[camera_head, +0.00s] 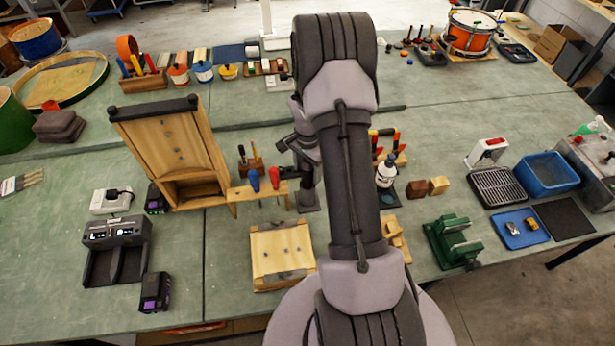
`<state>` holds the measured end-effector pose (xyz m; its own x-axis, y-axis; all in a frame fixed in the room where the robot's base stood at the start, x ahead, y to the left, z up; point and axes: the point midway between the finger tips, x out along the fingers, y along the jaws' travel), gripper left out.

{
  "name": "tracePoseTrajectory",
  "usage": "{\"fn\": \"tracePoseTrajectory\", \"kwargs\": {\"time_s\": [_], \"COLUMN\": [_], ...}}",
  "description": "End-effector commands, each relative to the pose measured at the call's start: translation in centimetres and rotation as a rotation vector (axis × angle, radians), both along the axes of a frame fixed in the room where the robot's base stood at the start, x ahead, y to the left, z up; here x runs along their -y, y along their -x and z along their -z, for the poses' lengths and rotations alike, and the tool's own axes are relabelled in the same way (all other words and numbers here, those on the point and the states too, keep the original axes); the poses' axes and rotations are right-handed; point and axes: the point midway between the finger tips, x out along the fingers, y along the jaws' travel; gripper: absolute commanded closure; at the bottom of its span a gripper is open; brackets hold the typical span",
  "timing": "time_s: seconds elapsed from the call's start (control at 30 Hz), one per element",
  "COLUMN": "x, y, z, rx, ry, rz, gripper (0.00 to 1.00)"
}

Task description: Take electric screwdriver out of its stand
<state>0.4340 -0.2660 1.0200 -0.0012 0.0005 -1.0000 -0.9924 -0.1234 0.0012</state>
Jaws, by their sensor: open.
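A small dark stand-like piece (309,197) stands on the green bench just left of my arm. It may be the stand of the electric screwdriver, but it is too small and too covered to be sure. I cannot make out the electric screwdriver itself. My grey arm rises through the middle of the view and hides part of the bench. My gripper (291,145) shows only in part beside the arm, above that dark piece. It is open; I cannot tell whether it touches anything.
A wooden rack (240,193) holds blue- and red-handled screwdrivers left of the dark piece. A tilted wooden box (178,150), a charger (115,245) and a wooden board (281,252) stand left. A green vise (452,240), blue bin (547,174) and drum (470,32) are right.

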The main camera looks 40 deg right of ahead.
Motion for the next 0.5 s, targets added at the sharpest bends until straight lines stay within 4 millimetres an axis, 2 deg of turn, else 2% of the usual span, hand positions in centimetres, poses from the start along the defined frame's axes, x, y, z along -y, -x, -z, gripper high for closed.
{"fn": "tracePoseTrajectory", "kwargs": {"time_s": [0.07,0.27,0.5], "x": [-0.01,0.0,0.0], "y": [0.01,-0.01,-0.01], "z": [0.66,0.68,0.65], "rx": [0.0,0.001,0.001], "ry": [0.0,0.0,0.0], "rz": [0.0,0.0,-0.001], "gripper": [0.42,0.42,0.89]}}
